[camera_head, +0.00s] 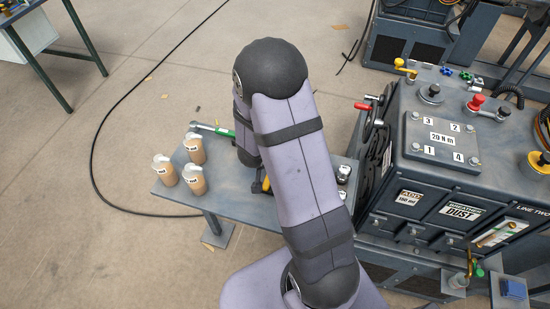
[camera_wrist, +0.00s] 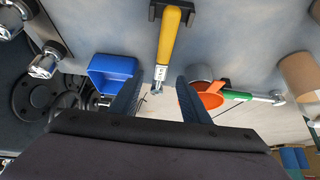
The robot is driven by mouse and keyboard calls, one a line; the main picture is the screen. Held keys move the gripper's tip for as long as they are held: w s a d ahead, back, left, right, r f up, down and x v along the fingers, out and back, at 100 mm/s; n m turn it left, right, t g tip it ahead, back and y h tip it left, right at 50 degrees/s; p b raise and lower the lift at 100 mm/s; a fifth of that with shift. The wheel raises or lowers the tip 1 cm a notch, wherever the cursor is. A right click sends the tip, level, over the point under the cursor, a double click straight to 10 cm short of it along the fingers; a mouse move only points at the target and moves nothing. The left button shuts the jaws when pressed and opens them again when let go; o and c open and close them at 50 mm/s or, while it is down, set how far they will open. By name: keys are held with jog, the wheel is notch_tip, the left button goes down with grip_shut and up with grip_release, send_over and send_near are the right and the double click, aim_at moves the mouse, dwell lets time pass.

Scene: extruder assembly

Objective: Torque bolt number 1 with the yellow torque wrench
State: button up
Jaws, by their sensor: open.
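The yellow torque wrench (camera_wrist: 168,42) shows in the wrist view, its handle at a black holder (camera_wrist: 172,12) and its metal end towards my gripper. My gripper (camera_wrist: 158,86) is open, its two dark fingers spread on either side of the wrench's metal end. I cannot tell whether they touch it. In the head view my arm hides the gripper and most of the wrench; a small yellow part (camera_head: 266,185) shows beside the arm. Bolt number 1 (camera_head: 415,147) is at the front left of the plate marked 20 N m (camera_head: 440,137), by label 1.
A green-handled wrench (camera_head: 212,129) and several brown bottles (camera_head: 193,178) stand or lie on the left of the bench (camera_head: 230,199). Metal sockets (camera_wrist: 45,65), a blue bin (camera_wrist: 110,72) and an orange item (camera_wrist: 210,97) are near my gripper. The machine (camera_head: 400,205) stands at the right.

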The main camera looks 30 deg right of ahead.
jog(key=shift+f, duration=0.1)
jog(key=shift+w+d+f, duration=0.2)
jog(key=shift+d+f, duration=0.1)
jog(key=shift+f, duration=0.25)
jog(key=shift+x, duration=2.95)
jog(key=shift+w+a, duration=0.1)
jog(key=shift+w, duration=0.05)
jog(key=shift+r, duration=0.1)
grip_shut()
